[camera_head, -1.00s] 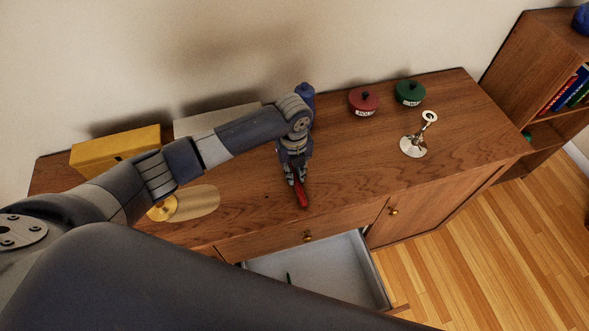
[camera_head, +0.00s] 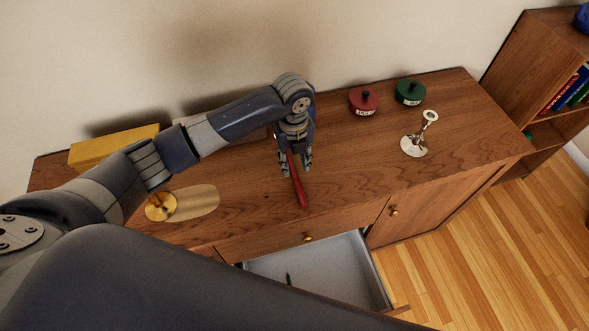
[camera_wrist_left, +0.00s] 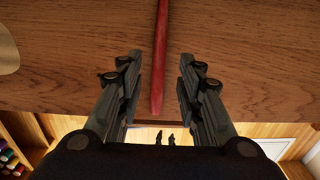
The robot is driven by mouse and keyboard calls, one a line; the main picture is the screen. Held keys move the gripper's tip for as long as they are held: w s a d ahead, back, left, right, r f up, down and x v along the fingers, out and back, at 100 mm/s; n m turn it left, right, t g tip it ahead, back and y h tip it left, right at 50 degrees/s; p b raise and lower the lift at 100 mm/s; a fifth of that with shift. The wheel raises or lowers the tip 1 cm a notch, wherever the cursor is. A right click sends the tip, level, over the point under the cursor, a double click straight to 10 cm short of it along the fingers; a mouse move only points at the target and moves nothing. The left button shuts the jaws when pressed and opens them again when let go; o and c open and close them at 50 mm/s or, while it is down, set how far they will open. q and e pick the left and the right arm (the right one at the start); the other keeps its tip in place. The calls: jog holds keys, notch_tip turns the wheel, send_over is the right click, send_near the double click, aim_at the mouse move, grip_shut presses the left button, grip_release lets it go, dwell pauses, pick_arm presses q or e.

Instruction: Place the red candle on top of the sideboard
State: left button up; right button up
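The red candle (camera_head: 298,186) lies on its side on the brown wooden sideboard (camera_head: 350,165), near its front edge above the open drawer. It also shows in the left wrist view (camera_wrist_left: 159,60) as a red stick running between the fingers. My left gripper (camera_head: 295,170) is open above the candle's rear part. In the left wrist view, both fingers stand apart with a gap on each side of the candle. The candle's rear end is hidden by the gripper in the head view.
An open grey drawer (camera_head: 345,265) holds a small green item (camera_head: 289,279). Red (camera_head: 363,101) and green (camera_head: 410,93) lidded pots and a silver holder (camera_head: 414,146) stand to the right. A yellow box (camera_head: 110,148) and gold holder (camera_head: 158,207) are left.

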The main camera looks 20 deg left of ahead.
aim_at(294, 176)
pick_arm(q)
notch_tip(294, 176, up, 7)
jog(key=shift+b, duration=0.4)
jog(key=shift+s, duration=0.1)
